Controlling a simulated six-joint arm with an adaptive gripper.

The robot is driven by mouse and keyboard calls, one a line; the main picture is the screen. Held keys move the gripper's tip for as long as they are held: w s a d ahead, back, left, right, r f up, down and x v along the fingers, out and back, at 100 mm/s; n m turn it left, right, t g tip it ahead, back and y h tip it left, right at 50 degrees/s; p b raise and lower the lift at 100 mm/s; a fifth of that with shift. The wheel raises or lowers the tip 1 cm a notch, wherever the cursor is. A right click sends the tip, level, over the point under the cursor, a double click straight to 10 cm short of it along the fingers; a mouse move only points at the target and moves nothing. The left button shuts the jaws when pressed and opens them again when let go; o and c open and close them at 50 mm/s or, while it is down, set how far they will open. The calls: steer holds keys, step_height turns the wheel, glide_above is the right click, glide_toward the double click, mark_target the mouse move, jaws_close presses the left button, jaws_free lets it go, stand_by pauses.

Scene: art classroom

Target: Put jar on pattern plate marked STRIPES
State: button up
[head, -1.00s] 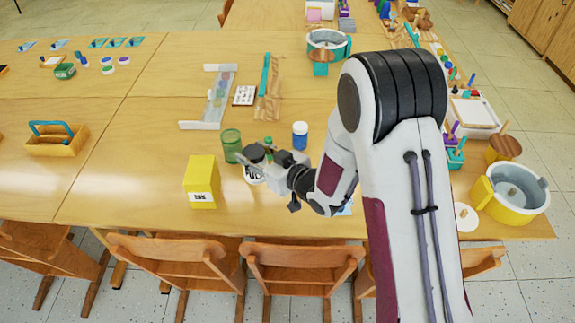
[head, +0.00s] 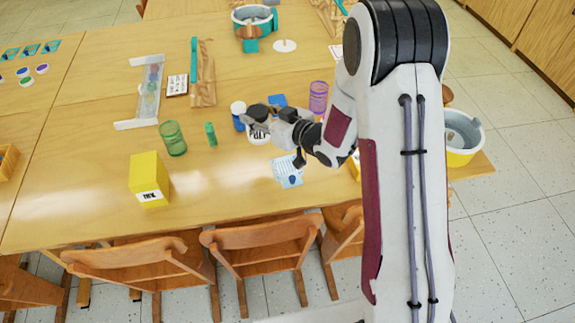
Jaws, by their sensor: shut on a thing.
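My gripper (head: 272,124) is shut on a white jar with a black lid (head: 257,134) and dark lettering, only partly readable. The jar is upright, just right of a blue jar with a white lid (head: 239,122); I cannot tell whether it is clear of the table. A pale blue sheet or plate with a darker blue mark (head: 288,173) lies to the right and nearer the front edge. A flat blue item (head: 277,101) shows behind the gripper. I cannot read STRIPES anywhere; my arm hides part of the table on the right.
A green glass (head: 173,139), a small green block (head: 211,134) and a yellow box (head: 149,180) stand left of the jar. A purple mesh cup (head: 318,97) stands close behind my arm. Chairs (head: 265,247) line the front edge. The table's front middle is clear.

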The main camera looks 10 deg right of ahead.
steer(key=s+d+r+n+g+y, duration=0.1)
steer(key=s+d+n+y, duration=0.1)
steer(key=s+d, duration=0.3)
steer(key=shift+d+g, duration=0.3)
steer(key=shift+d, duration=0.75)
steer(key=shift+f, duration=2.85)
steer(key=shift+f, duration=2.1)
steer(key=shift+f, duration=0.6)
